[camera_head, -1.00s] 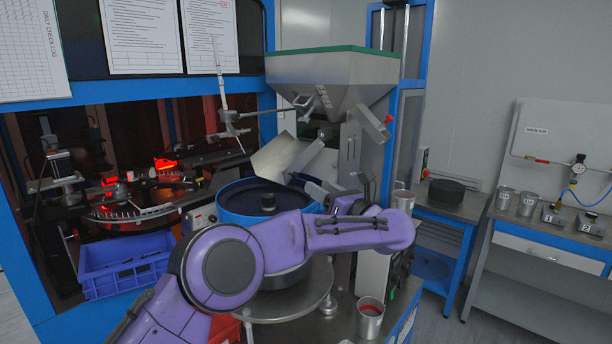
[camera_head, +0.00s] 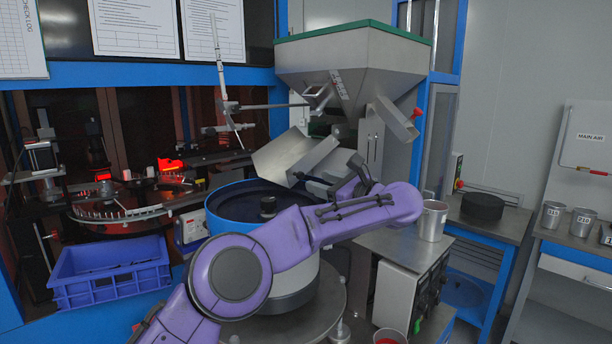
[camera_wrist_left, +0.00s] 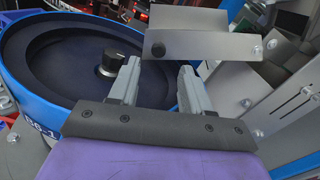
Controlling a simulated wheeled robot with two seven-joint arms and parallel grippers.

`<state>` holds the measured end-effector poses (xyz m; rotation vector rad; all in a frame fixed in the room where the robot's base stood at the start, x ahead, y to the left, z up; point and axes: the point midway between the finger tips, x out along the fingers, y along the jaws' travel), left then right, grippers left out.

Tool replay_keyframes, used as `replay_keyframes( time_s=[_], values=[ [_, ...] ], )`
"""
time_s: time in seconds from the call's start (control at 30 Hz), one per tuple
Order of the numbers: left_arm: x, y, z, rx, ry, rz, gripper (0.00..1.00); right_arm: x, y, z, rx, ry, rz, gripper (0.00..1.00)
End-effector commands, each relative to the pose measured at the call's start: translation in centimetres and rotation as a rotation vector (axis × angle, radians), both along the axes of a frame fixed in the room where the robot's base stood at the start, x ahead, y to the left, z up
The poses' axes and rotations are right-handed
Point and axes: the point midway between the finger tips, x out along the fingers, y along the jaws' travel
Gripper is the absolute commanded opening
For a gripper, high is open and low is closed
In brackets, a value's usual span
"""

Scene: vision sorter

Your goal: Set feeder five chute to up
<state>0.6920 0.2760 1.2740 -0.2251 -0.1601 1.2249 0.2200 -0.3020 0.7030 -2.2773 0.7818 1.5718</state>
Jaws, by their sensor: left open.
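A tilted grey metal chute (camera_head: 292,155) hangs under the hopper, above the blue-rimmed bowl feeder (camera_head: 213,226). I cannot read a number that marks it as feeder five. My left gripper (camera_head: 345,182) is beside the chute's right lower end, partly hidden by my own purple arm. In the left wrist view, the left gripper (camera_wrist_left: 159,74) is open and empty, its two fingers apart. Contact cannot be told. My right gripper is out of view.
The steel hopper (camera_head: 350,65) stands above. A blue crate (camera_head: 108,275) is at lower left. A metal cup (camera_head: 431,222) and a control box (camera_head: 400,293) are right of my arm. A side table (camera_head: 485,222) holds a dark round block (camera_head: 482,207).

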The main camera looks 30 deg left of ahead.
Motion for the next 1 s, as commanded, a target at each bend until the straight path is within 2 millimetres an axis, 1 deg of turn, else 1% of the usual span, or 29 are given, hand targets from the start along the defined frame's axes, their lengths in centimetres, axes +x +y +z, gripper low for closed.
replay_keyframes(
  time_s=[0.03,0.1,0.2,0.3,0.4,0.63,0.67,0.7,0.77,0.8,1.0],
  values=[
    [0.4,1.2,0.5,-0.003,0.003,0.003,0.48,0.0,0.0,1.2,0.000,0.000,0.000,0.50],
    [0.9,2.7,0.5,-0.003,0.003,0.002,0.48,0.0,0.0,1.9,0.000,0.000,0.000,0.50],
    [1.5,4.4,0.5,-0.002,0.003,0.001,0.48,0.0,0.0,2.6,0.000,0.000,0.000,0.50],
    [1.9,5.5,0.3,-0.001,0.001,0.002,0.48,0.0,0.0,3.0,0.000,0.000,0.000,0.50],
    [2.0,6.1,0.1,-0.001,0.001,0.001,0.48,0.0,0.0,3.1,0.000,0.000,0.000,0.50],
    [2.0,6.2,0.0,-0.001,0.000,0.003,0.48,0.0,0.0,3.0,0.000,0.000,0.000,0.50],
    [2.0,6.3,0.0,-0.001,0.000,0.003,0.38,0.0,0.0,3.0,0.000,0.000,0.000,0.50],
    [2.0,6.3,0.0,-0.001,0.000,0.003,0.25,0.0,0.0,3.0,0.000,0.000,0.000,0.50],
    [2.0,6.3,0.0,0.000,0.000,0.003,0.06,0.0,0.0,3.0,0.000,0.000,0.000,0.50],
    [2.0,6.3,0.0,0.000,0.000,0.003,0.00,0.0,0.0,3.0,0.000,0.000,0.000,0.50],
    [1.9,6.4,0.1,0.002,0.003,0.005,0.00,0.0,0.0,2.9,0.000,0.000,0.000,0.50]
  ],
)
